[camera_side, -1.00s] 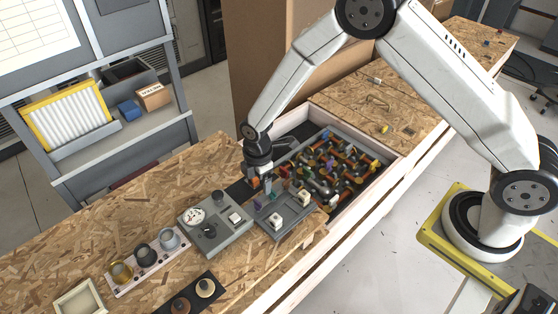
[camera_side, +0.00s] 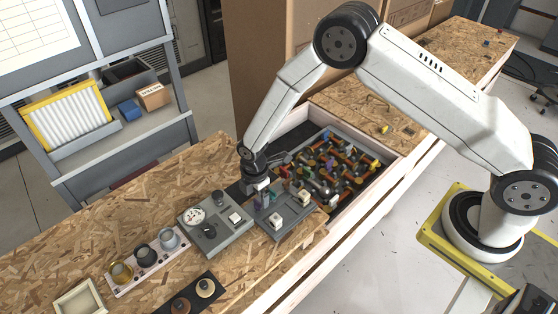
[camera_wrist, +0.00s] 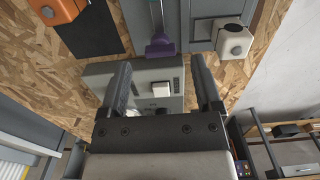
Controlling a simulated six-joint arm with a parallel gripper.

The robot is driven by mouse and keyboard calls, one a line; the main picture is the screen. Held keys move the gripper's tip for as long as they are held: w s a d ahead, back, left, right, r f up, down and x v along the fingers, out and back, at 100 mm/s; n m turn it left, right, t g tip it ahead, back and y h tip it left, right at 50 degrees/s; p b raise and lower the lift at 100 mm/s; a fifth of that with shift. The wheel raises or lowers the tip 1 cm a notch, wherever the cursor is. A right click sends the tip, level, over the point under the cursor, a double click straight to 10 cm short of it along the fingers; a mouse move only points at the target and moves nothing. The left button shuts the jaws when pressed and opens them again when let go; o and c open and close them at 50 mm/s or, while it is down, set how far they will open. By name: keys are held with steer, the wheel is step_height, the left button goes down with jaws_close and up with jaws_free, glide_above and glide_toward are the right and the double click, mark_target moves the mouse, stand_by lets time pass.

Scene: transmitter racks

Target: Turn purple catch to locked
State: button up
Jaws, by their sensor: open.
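The purple catch (camera_wrist: 160,46) shows at the top middle of the wrist view, with a thin teal piece above it. My gripper (camera_wrist: 159,72) is open, its two dark fingers apart and nothing held between them. In this picture the catch lies just beyond and between the fingertips. Contact cannot be told. In the side view my gripper (camera_side: 262,186) is low over the grey panel (camera_side: 290,226) by the drawer's near end. The catch is small and partly hidden by the gripper there, so its exact angle is unclear.
A grey box with a dial (camera_side: 194,215) stands left of the panel. White blocks (camera_side: 275,220) stand up from the panel. The open drawer (camera_side: 386,174) behind holds many coloured fittings. Three cups (camera_side: 145,256) stand farther left. Bare board (camera_side: 80,230) lies at left.

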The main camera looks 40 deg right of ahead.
mark_target(257, 202)
steer(key=shift+f, duration=1.9)
jaws_close()
